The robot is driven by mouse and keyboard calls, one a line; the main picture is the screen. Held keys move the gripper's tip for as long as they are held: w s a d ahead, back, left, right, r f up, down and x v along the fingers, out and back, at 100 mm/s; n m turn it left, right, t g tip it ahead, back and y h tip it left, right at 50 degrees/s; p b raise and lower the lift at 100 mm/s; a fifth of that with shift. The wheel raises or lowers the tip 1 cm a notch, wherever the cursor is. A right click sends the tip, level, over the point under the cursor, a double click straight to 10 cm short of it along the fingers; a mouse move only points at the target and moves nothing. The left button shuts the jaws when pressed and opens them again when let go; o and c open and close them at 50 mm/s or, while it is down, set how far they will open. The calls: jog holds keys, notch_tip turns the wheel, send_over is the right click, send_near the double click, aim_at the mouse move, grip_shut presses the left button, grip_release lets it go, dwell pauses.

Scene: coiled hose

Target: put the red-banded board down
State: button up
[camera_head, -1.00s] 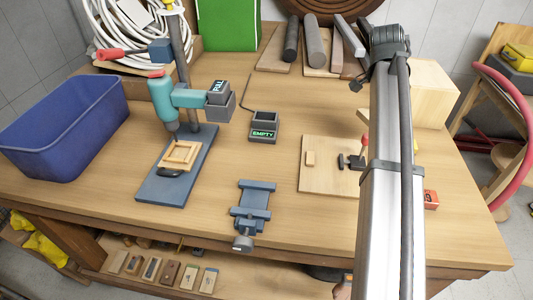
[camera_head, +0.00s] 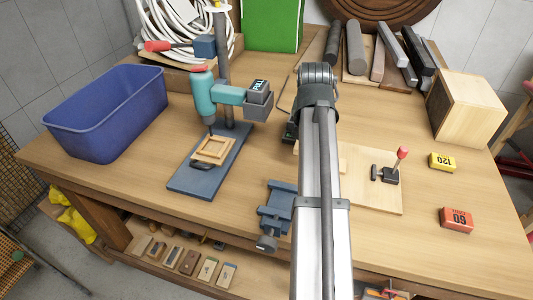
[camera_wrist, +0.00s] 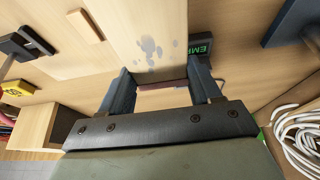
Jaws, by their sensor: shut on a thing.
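The red-banded board (camera_wrist: 150,40) shows in the wrist view as a pale wooden piece with grey blotches. A thin dark red strip crosses it at its near end. My gripper (camera_wrist: 161,82) is shut on it, with one dark finger at each side. The board extends away from the gripper, up the picture. I cannot tell whether it touches anything below. In the head view my arm hides the gripper and the board.
A tray marked EMPTY (camera_wrist: 202,44) lies just right of the board. A drill press (camera_head: 203,95) holds a wooden frame (camera_head: 212,150). A blue vise (camera_head: 277,208), clamp board (camera_head: 385,198), yellow block (camera_head: 442,162), orange block (camera_head: 456,219) and wooden box (camera_head: 468,108) stand around.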

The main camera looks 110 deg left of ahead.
notch_tip(320, 180, down, 10)
jog(key=shift+r, duration=0.15)
dwell(0.4)
jog(key=o, duration=1.1)
jog(key=shift+c, duration=0.2)
jog(key=v, duration=1.1)
jog(key=shift+d+r, duration=0.15)
jog(key=shift+o, duration=0.5)
jog(key=shift+d+r, duration=0.15)
jog(key=shift+r, duration=0.15)
